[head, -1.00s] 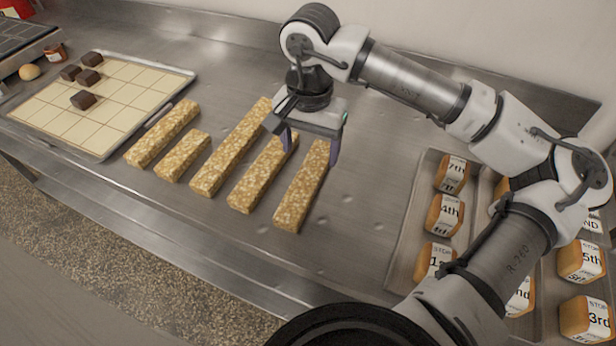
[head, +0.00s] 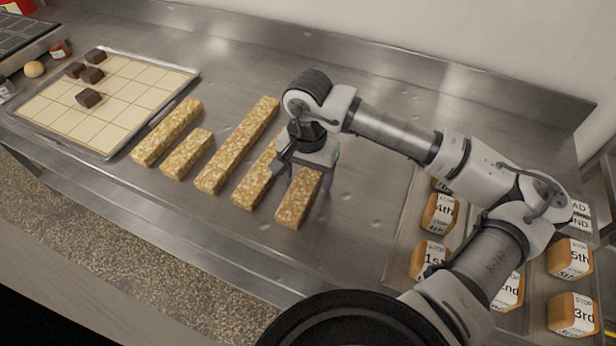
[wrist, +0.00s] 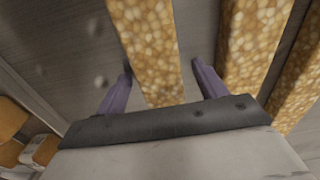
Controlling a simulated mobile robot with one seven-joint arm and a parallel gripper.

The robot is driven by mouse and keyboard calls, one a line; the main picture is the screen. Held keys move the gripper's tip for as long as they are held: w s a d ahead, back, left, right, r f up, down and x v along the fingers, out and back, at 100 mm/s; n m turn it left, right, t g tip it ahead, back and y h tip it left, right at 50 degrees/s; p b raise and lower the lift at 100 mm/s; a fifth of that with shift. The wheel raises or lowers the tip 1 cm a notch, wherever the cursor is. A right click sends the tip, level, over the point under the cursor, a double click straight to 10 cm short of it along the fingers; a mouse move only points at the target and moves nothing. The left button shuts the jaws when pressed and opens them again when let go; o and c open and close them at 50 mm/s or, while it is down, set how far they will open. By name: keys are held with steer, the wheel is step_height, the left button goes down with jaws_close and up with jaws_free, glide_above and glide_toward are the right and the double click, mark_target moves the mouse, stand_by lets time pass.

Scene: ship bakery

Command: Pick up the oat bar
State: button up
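Several oat bars of different lengths lie side by side on the steel counter in the head view. The rightmost oat bar (head: 297,203) is below my gripper (head: 307,186), which partly covers its far end. In the wrist view, my gripper (wrist: 165,92) is open, with its two purple fingers on either side of one oat bar (wrist: 148,50). I cannot tell whether the fingers touch it. A neighbouring oat bar (wrist: 250,45) lies just outside the right finger. The other oat bars include a long one (head: 236,147), a short one (head: 187,154) and the leftmost one (head: 166,132).
A tray (head: 193,73) with a pale grid and several dark chocolate cubes (head: 88,98) lies at the left. A tray (head: 397,238) with several labelled loaves (head: 440,212) is at the right. The steel counter (head: 350,225) is clear between the bars and that tray.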

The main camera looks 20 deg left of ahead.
steer(key=c, duration=1.2)
steer(key=shift+o, duration=0.2)
